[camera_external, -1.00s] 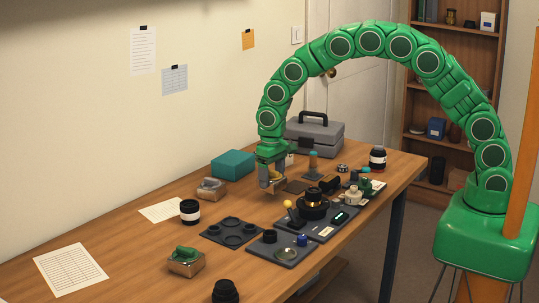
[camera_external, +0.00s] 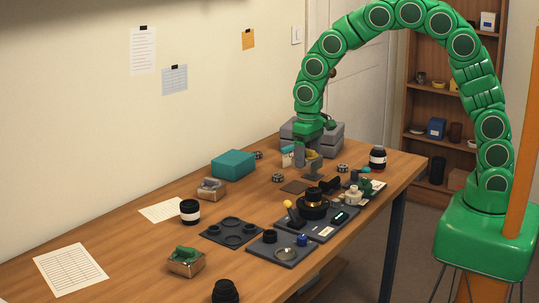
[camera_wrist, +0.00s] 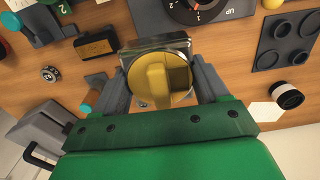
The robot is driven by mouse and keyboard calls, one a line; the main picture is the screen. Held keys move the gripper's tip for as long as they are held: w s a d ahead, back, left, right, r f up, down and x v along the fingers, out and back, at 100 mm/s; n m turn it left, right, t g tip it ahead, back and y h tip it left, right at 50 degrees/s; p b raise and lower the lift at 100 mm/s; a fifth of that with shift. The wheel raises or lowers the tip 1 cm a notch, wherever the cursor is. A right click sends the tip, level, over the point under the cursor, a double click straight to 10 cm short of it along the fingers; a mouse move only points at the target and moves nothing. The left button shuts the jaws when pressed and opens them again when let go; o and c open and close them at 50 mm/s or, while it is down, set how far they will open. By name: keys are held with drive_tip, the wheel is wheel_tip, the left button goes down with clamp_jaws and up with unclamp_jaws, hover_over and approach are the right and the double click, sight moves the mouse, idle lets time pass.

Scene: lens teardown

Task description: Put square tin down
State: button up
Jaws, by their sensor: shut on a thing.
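The square tin (camera_wrist: 178,48) is in the wrist view, a silvery square box with a round yellow piece (camera_wrist: 158,80) with a raised bar on top. My gripper (camera_wrist: 162,72) is shut on it, with one grey finger at each side. In the external view my gripper (camera_external: 307,154) is at the far part of the desk, in front of the grey toolbox. The tin is small and partly hidden there. It looks held above the desk, but the gap below it is unclear.
The grey toolbox (camera_external: 331,137) stands close behind my gripper, and a teal box (camera_external: 233,164) is to its left. Bare wood (camera_external: 240,196) shows left of the pad.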

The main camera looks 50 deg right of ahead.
drive_tip(key=shift+s+d+r, duration=0.25)
drive_tip(key=shift+s+r, duration=0.1)
drive_tip(key=shift+s, duration=0.25)
drive_tip(key=shift+s+d+r, duration=0.2)
drive_tip(key=shift+s+r, duration=0.1)
drive_tip(key=shift+s, duration=0.25)
drive_tip(key=w+d+r, duration=0.3)
drive_tip(key=w, duration=0.6)
drive_tip(key=w+d+r, duration=0.3)
drive_tip(key=w, duration=0.6)
hover_over(240, 159)
drive_tip(key=shift+s+f, duration=0.2)
drive_tip(key=shift+f, duration=4.35)
drive_tip(key=shift+w+f, duration=0.15)
drive_tip(key=shift+f, duration=0.05)
drive_tip(key=shift+f, duration=1.65)
drive_tip(key=shift+f, duration=0.15)
